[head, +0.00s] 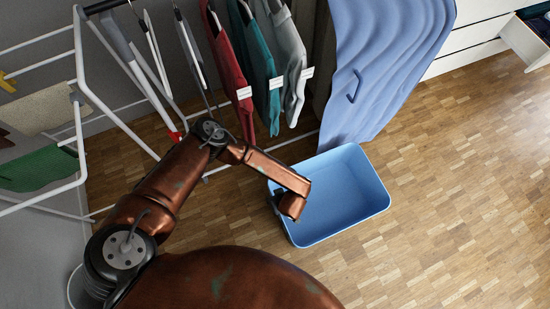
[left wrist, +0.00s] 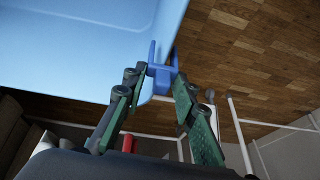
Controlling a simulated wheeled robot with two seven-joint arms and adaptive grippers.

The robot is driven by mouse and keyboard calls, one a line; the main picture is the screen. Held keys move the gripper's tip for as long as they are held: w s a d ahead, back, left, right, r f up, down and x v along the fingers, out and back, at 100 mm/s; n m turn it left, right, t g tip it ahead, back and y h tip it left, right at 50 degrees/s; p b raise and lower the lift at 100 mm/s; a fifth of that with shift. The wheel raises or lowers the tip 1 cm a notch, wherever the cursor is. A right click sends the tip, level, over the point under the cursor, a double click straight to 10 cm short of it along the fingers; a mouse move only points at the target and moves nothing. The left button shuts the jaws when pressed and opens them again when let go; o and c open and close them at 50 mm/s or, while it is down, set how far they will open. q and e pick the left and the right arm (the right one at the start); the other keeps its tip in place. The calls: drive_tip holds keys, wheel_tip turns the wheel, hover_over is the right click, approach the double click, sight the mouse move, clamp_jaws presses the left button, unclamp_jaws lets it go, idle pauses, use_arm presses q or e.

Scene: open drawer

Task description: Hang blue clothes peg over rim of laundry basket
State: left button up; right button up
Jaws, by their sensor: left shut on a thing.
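The laundry basket (head: 345,190) is a light blue open tub on the wood floor, empty as far as I see. My left gripper (left wrist: 160,77) has its green-padded fingers closed on the blue clothes peg (left wrist: 161,70) at the basket's rim. The peg's prongs point away from the fingers and overlap the rim near a corner; I cannot tell whether the rim lies between them. The basket's pale blue wall (left wrist: 80,45) fills the upper left of the left wrist view. In the head view my arm reaches the basket's left edge, and the peg is not clearly visible. My right gripper is out of view.
A white drying rack (head: 79,100) stands at left, holding a green cloth (head: 38,168). Red (head: 228,70), teal (head: 258,70) and grey garments (head: 288,60) hang behind the basket. A draped blue cloth (head: 385,60) is just beyond it. Floor to the right is clear.

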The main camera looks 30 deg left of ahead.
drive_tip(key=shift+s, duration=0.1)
use_arm(q)
drive_tip(key=o, duration=1)
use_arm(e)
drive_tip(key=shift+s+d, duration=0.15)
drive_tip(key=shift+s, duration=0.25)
use_arm(q)
drive_tip(key=v, duration=1.2)
drive_tip(key=shift+s, duration=0.1)
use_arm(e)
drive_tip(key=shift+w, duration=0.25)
